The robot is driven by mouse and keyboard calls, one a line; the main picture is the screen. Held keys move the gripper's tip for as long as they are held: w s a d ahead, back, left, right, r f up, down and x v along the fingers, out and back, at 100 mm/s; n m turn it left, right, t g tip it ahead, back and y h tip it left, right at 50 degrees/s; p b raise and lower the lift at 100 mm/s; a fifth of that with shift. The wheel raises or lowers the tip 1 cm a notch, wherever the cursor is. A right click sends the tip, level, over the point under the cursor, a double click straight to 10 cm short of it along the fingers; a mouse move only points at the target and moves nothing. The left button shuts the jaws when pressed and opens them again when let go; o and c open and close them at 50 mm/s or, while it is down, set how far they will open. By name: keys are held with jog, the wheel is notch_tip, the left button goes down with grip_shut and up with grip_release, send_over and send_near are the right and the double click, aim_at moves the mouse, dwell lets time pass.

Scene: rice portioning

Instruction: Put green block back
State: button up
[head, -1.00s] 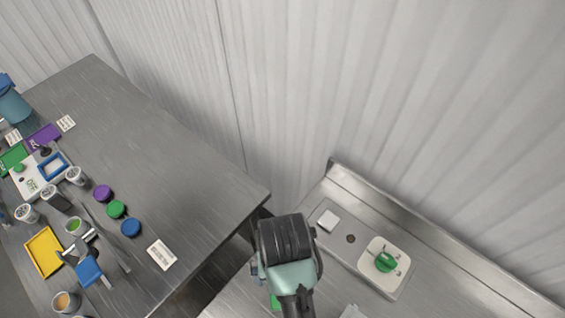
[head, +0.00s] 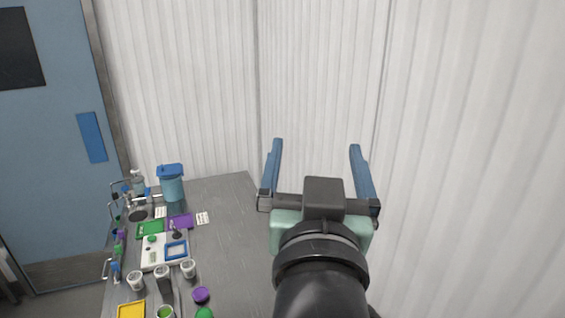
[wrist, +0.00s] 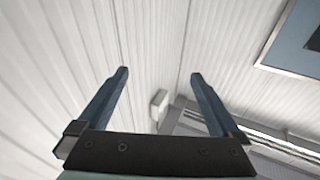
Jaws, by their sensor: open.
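My gripper (head: 316,147) is raised in front of the corrugated white wall. Its two blue fingers are spread wide with nothing between them. The wrist view shows the same open, empty gripper (wrist: 160,73). I cannot pick out a green block for certain. A small green piece (head: 151,238) sits on a white board on the table at lower left. A green tray (head: 150,229) lies just behind that board, and a round green lid (head: 205,313) is cut off at the bottom edge. My gripper is well to the right of and apart from all of these.
The grey metal table (head: 226,205) is clear along its right side. A blue door (head: 50,150) is at the left.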

jog(key=s+a+r+t+y, duration=0.1)
jog(key=s+a+r+t, duration=0.1)
jog(key=s+r, duration=0.3)
jog(key=s+a+r+n+t, duration=0.1)
jog(key=s+r+t, duration=0.4)
jog(key=r, duration=0.8)
jog(key=shift+s+a+n+t+y, duration=0.3)
jog(key=shift+a+y, duration=0.1)
jog(key=shift+a, duration=0.1)
